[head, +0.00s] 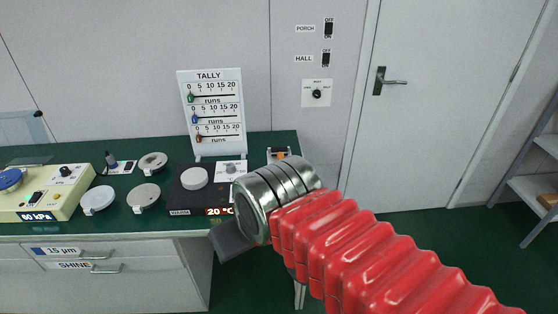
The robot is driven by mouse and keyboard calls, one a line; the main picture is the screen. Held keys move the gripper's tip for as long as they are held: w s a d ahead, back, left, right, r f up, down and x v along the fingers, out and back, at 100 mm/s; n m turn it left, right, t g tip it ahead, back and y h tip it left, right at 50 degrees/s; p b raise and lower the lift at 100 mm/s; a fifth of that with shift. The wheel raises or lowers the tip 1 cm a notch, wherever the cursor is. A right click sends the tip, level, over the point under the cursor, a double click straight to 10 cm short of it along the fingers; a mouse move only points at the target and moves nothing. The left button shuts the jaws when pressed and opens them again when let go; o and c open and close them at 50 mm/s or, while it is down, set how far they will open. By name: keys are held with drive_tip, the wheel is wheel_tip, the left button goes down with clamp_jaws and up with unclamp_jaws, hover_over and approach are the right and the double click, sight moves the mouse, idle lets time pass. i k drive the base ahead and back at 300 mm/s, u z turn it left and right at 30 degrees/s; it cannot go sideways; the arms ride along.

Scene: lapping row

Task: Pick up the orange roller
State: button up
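A small orange piece (278,151), which may be the orange roller, shows at the back right corner of the green bench top. It sits in or against a small grey holder with dark parts, and its lower part is hidden behind my wrist. My arm, with a red ribbed sleeve and a silver banded wrist, reaches in from the lower right. The wrist is in front of the bench's right end. A dark grey block shows below the wrist, and a pale narrow part hangs beneath it. My gripper's fingertips cannot be made out, nor whether they hold anything.
The green bench (140,222) carries a cream machine (45,205), several round metal discs, a black hotplate-like unit (180,205) reading 20 °C, and an upright tally board (211,110). Drawers (110,270) are below. A door (440,100) and shelf (540,190) stand right, with clear green floor before them.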

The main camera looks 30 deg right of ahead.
sight(280, 155)
drive_tip(key=z, duration=0.05)
drive_tip(key=i, duration=1)
drive_tip(key=u, duration=0.05)
